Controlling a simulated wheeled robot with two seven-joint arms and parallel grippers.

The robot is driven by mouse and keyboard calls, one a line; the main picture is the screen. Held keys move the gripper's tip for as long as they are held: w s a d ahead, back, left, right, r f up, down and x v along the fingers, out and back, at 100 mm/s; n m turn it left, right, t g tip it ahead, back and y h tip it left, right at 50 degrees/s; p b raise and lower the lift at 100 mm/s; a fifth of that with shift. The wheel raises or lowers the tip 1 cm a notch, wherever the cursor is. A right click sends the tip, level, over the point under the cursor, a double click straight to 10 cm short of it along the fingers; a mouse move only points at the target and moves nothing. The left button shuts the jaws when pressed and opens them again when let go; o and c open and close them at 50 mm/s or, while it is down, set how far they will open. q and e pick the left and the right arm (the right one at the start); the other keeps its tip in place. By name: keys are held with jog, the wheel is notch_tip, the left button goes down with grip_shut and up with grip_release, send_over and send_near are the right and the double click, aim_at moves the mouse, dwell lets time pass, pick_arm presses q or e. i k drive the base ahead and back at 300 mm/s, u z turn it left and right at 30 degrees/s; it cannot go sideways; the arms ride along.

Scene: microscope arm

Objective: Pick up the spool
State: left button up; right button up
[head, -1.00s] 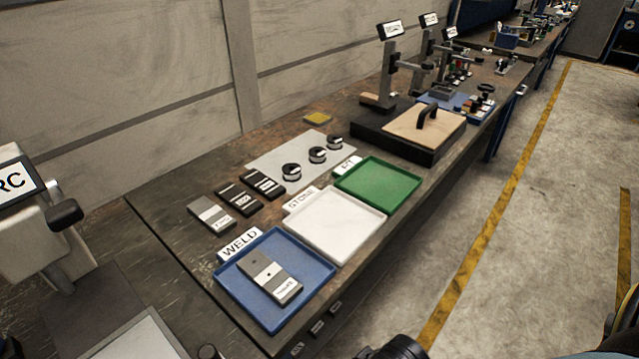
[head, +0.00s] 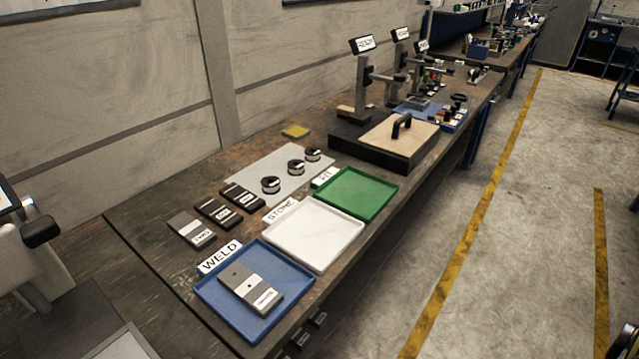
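Three small round dark pieces with pale labels sit in a slanting row on a light grey mat (head: 255,165) on the workbench. They are a near one (head: 271,185), a middle one (head: 296,167) and a far one (head: 313,155). They look like spools or short pucks, but they are too small to tell which is the spool, and their labels are unreadable. Nothing touches them from above.
Blue (head: 205,293), white (head: 320,260) and green (head: 350,205) trays line the bench's front edge. A plate lies in the blue tray. Several labelled blocks lie left of the mat. A black base with a handled board (head: 385,138) and upright stands are farther back.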

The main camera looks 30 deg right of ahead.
aim_at(270, 186)
jog(key=z, duration=0.9)
jog(key=k, duration=1.2)
jog(key=z, duration=1.05)
jog(key=i, duration=2.9)
jog(key=u, duration=1.95)
jog(key=i, duration=0.95)
jog(key=u, duration=0.8)
